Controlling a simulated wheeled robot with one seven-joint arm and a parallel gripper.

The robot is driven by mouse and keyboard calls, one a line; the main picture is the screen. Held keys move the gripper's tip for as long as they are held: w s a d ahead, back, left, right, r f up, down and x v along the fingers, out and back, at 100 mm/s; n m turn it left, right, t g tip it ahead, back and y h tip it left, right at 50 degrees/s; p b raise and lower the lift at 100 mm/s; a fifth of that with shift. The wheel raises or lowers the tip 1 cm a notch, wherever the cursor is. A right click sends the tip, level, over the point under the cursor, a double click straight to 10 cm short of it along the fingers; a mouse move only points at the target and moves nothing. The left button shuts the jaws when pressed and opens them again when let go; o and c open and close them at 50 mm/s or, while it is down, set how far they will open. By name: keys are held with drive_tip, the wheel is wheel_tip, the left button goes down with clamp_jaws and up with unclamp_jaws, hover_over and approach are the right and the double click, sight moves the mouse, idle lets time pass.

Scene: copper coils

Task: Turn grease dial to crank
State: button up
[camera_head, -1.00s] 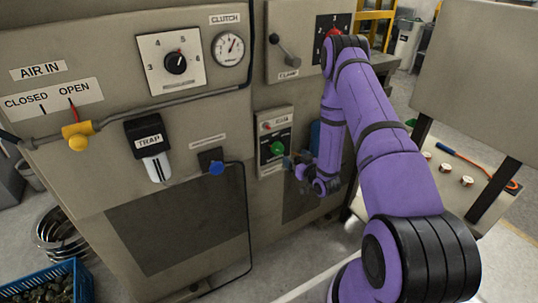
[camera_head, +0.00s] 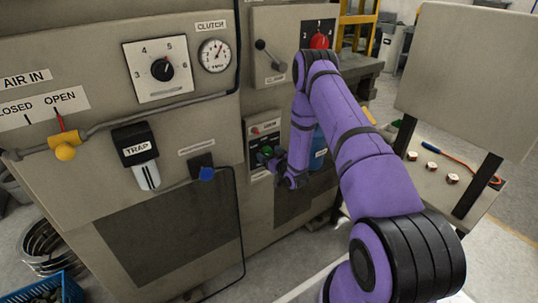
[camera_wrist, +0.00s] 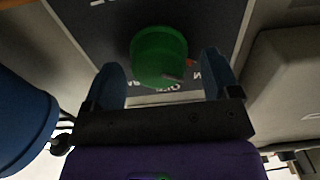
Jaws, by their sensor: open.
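The green dial (camera_head: 265,151) sits on a small light-framed panel (camera_head: 263,128) on the machine front, below the clamp lever. In the wrist view the round green knob (camera_wrist: 158,52) stands on a dark plate. Its red-tipped mark points to the lower right in that view. White lettering on the plate is partly hidden and upside down. My gripper (camera_wrist: 161,62) is open, with one blue finger on each side of the knob and small gaps showing. In the head view my gripper (camera_head: 270,160) is at the panel and partly covers the dial.
A blue cylinder (camera_wrist: 22,120) stands close to my gripper's left in the wrist view. A clamp lever (camera_head: 268,52) and a red dial (camera_head: 320,41) are above. A small table (camera_head: 425,175) stands right.

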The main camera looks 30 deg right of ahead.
drive_tip(key=shift+w, duration=0.2)
drive_tip(key=c, duration=0.9)
